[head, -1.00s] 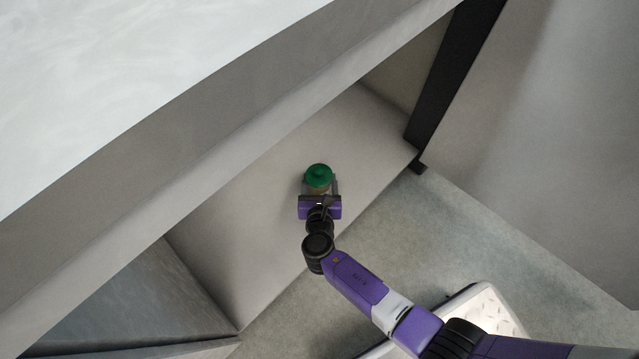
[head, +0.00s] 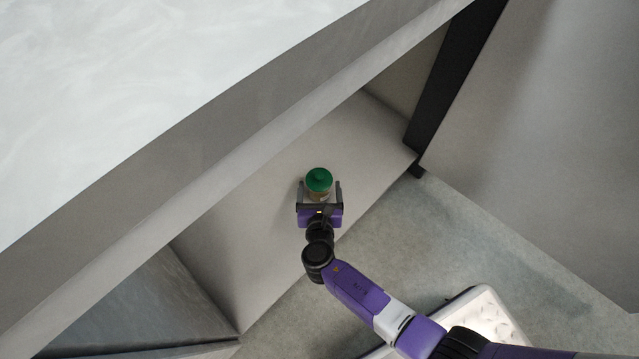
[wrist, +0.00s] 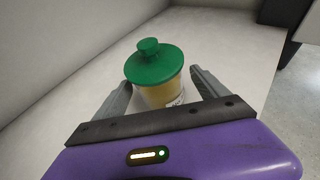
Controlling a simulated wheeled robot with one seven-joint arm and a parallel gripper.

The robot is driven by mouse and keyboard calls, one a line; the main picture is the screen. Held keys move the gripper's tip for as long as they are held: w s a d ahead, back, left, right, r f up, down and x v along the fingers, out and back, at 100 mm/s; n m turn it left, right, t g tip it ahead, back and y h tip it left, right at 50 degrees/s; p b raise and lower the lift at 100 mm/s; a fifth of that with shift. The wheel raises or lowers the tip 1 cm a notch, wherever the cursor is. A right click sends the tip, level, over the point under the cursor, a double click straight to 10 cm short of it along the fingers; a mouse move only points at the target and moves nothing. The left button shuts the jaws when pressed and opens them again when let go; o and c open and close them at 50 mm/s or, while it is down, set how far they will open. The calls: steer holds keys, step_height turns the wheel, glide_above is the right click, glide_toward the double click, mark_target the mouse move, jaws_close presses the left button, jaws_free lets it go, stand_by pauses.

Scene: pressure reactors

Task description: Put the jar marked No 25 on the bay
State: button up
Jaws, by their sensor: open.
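A jar with a green knobbed lid (head: 319,180) stands upright on a pale shelf surface inside a recess. In the wrist view the jar (wrist: 163,92) shows a yellowish body and part of a white label; its number cannot be read. My gripper (head: 320,188) is open, with one finger on each side of the jar. In the wrist view the fingers of my gripper (wrist: 163,88) flank the jar's body, with a gap visible on the right; contact on the left cannot be told.
A grey overhanging counter (head: 180,130) lies above and left of the jar. A dark post (head: 455,80) stands at the right end of the recess. The pale shelf (head: 255,225) is bare around the jar. Grey floor (head: 440,240) lies in front.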

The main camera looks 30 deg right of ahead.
steer(key=p+v, duration=0.4)
steer(key=v, duration=0.5)
steer(key=shift+s+a+r, duration=0.15)
steer(key=shift+s+r, duration=0.05)
steer(key=shift+r, duration=0.05)
steer(key=shift+s+a+r+p, duration=0.1)
steer(key=shift+s+a+p, duration=0.1)
steer(key=shift+s+p, duration=0.15)
steer(key=shift+s, duration=0.1)
steer(key=s+f+m+g+y, duration=0.25)
steer(key=s+m, duration=0.35)
steer(key=s, duration=0.5)
steer(key=s+r+m+y, duration=0.3)
steer(key=s+r+m, duration=0.2)
steer(key=s+m, duration=0.4)
steer(key=s+d+r+m+t, duration=0.1)
steer(key=r+m, duration=0.4)
steer(key=r, duration=0.5)
steer(key=s+d+r+m+t, duration=0.2)
steer(key=r+m, duration=0.3)
steer(key=r, duration=0.4)
steer(key=s+d+r+m+t, duration=0.1)
steer(key=r+m, duration=0.4)
steer(key=r, duration=0.5)
steer(key=shift+s+d+r+m+t, duration=0.35)
steer(key=shift+d+t, duration=0.2)
steer(key=shift+t, duration=0.2)
steer(key=shift+y, duration=0.25)
